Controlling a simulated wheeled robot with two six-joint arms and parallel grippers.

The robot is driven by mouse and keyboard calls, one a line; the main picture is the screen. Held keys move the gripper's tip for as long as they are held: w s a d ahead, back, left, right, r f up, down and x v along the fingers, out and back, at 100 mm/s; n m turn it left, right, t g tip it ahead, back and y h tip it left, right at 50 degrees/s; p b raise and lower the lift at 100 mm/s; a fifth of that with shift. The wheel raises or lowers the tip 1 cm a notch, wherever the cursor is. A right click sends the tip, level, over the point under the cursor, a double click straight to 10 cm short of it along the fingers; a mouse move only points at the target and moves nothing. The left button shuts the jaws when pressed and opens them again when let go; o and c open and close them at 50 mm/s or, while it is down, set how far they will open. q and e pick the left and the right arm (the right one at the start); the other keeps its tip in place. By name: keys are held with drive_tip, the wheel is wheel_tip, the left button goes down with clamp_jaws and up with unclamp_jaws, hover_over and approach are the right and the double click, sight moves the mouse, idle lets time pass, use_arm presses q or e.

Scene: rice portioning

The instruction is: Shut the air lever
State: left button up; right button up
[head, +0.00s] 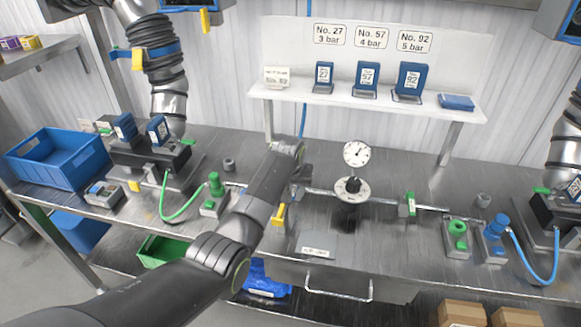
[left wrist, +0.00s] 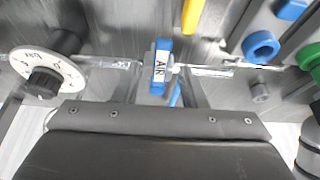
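The blue air lever (left wrist: 161,67), marked AIR, shows in the left wrist view. It stands crosswise to the metal pipe (left wrist: 215,71). My left gripper (left wrist: 163,84) is around it, one finger on each side, with gaps between the fingers and the lever. The fingers look open and hold nothing. In the head view my left gripper (head: 299,187) is over the pipe line, left of the round regulator dial (head: 352,188), and the lever is hidden behind my arm. My right gripper is not in view.
A pressure gauge (head: 356,154) stands above the dial. A yellow handle (head: 278,214) is close beside my left arm. A green fitting (head: 215,186) with a hose is to the left. A shelf (head: 370,106) with blue numbered holders is behind. The bench front right of my arm is mostly clear.

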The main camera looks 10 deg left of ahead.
use_arm(q)
drive_tip(key=b+v, duration=0.2)
drive_tip(key=v, duration=1.4)
drive_tip(key=shift+s+a, duration=0.1)
drive_tip(key=shift+s, duration=0.05)
